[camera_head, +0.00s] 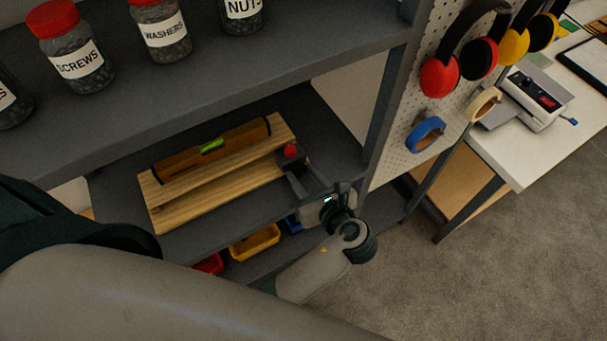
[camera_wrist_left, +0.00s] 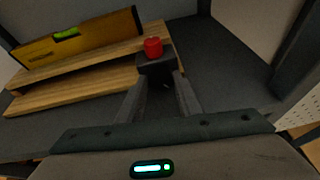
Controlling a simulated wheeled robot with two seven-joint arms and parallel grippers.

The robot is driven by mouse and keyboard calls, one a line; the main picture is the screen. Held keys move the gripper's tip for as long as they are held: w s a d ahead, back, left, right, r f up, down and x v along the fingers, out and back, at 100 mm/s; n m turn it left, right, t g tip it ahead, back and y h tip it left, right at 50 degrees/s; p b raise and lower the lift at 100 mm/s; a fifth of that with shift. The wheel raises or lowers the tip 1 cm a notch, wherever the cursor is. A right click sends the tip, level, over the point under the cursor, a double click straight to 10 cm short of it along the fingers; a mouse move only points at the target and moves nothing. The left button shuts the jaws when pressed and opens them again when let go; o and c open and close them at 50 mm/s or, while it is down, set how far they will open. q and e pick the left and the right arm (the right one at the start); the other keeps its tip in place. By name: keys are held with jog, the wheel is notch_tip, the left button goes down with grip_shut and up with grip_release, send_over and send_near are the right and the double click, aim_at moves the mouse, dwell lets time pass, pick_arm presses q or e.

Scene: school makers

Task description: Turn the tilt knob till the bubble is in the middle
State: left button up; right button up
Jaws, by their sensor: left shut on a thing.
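A wooden tilt board (camera_head: 200,199) lies on the middle shelf, with an orange-brown spirit level (camera_head: 238,140) on top. The level's green vial (camera_head: 212,145) shows, but the bubble is too small to place. The red-topped tilt knob (camera_head: 291,151) is at the board's right end; its red top also shows in the left wrist view (camera_wrist_left: 153,47). My left gripper (camera_head: 292,168) reaches it from the front right. Its fingers (camera_wrist_left: 158,85) are shut on the dark part of the knob, below the red top. My right gripper is not in view.
Jars of screws (camera_head: 77,62) and washers (camera_head: 163,40) stand on the shelf above. A yellow bin (camera_head: 254,243) sits below. A post and pegboard (camera_head: 405,150) with ear muffs and tape rolls stand right of the shelf.

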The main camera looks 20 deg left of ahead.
pick_arm(q)
jog(key=shift+n, duration=0.4)
jog(key=shift+s+a+n+t+h, duration=0.1)
jog(key=shift+n+t+h, duration=0.2)
jog(key=shift+n+t, duration=0.35)
jog(key=shift+n+t+h, duration=0.3)
jog(key=shift+n+t, duration=0.35)
jog(key=shift+n, duration=0.4)
jog(key=o, duration=1)
jog(key=shift+f, duration=0.1)
